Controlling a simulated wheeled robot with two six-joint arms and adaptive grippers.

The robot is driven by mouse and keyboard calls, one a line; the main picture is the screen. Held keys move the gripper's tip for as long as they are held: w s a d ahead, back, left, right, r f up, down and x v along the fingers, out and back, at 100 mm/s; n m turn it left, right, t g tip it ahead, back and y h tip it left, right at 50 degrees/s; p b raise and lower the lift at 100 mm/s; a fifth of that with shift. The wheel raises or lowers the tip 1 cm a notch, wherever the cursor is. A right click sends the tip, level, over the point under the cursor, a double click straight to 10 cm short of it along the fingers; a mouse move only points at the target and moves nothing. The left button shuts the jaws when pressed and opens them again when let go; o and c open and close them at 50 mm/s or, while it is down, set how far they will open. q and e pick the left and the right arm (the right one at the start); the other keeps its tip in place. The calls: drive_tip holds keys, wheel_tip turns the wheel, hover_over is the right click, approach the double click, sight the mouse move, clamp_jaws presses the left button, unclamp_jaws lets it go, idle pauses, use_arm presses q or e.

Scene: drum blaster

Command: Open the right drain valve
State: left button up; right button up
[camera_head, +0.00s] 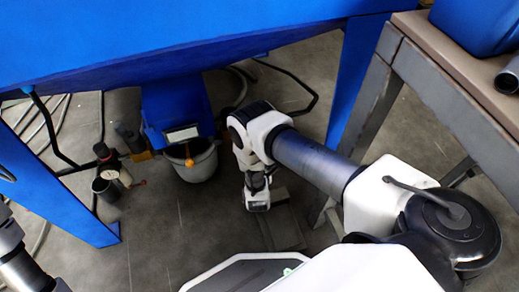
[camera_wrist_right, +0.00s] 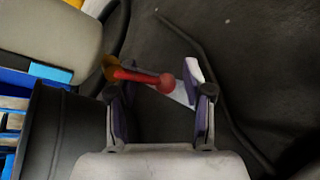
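In the right wrist view a red lever (camera_wrist_right: 140,75) with a round red knob reaches out from a brass valve fitting (camera_wrist_right: 109,67). My right gripper (camera_wrist_right: 154,82) is open, its two purple-padded fingers apart. The knob shows between the fingers; I cannot tell contact or depth. In the head view my right gripper (camera_head: 258,203) points down right of the grey bucket (camera_head: 192,165), and no red lever shows beside it.
The blue machine (camera_head: 150,40) spans the top, with its chute (camera_head: 175,100) over the bucket. A small air unit with a cup (camera_head: 105,188) stands left. A metal-framed table (camera_head: 440,85) is at the right. Hoses lie on the grey floor (camera_head: 160,235).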

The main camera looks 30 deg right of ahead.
drive_tip(key=shift+s+a, duration=0.1)
drive_tip(key=shift+s+a, duration=0.25)
drive_tip(key=shift+s, duration=0.05)
drive_tip(key=v, duration=1.1)
drive_tip(key=shift+d+r, duration=0.1)
drive_tip(key=shift+r, duration=0.05)
